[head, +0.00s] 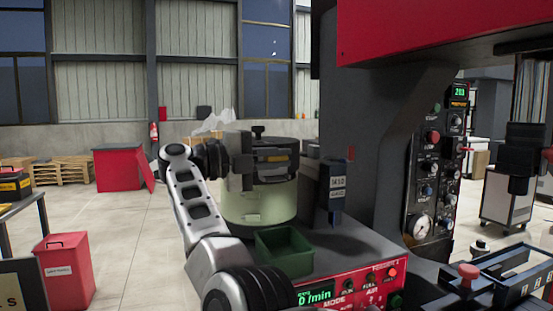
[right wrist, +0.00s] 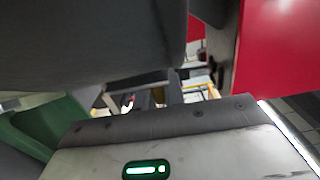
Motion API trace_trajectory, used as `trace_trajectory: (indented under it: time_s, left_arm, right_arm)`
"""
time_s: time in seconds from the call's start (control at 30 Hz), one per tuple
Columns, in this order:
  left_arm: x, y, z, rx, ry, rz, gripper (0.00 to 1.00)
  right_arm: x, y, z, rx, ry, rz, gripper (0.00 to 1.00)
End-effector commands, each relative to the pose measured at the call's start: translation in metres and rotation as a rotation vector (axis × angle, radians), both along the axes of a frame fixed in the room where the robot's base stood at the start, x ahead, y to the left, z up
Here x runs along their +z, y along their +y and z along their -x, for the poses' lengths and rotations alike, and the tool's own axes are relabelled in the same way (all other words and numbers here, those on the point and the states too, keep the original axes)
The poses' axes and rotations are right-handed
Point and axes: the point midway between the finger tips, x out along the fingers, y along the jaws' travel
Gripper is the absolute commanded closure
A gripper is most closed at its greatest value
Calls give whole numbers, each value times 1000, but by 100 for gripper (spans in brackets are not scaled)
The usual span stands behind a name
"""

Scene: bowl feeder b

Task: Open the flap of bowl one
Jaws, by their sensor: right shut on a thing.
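Bowl one (head: 262,207) is a pale green, drum-shaped feeder with a dark grey upper part and a black knob on top. It stands on the red-fronted machine. The flap (head: 276,158) seems to be the dark grey piece on its upper front. My right gripper (head: 246,168) is at the upper left of the bowl, shut on what looks like the flap's edge. The contact itself is hidden by the dark gripper body. In the right wrist view large grey surfaces block the fingertips. How far the flap is open I cannot tell. My left gripper is not in view.
A green open bin (head: 284,251) sits in front of the bowl, close to my right forearm. A blue-grey box labelled 1410 (head: 337,188) and the machine's dark column (head: 368,150) stand right of the bowl. A red control panel (head: 352,287) is below. Open floor lies left.

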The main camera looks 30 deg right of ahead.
Motion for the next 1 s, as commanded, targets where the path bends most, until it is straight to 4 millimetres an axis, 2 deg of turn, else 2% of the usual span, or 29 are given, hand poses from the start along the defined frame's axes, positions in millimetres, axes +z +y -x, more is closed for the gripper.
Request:
trace_trajectory:
  time_s: [0.27, 1.0]
  left_arm:
    - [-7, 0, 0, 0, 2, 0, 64]
    - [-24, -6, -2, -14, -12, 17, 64]
  right_arm:
    - [-3, 2, 6, 0, -136, 32, 100]
    - [-18, 7, 30, -1, -806, 193, 100]
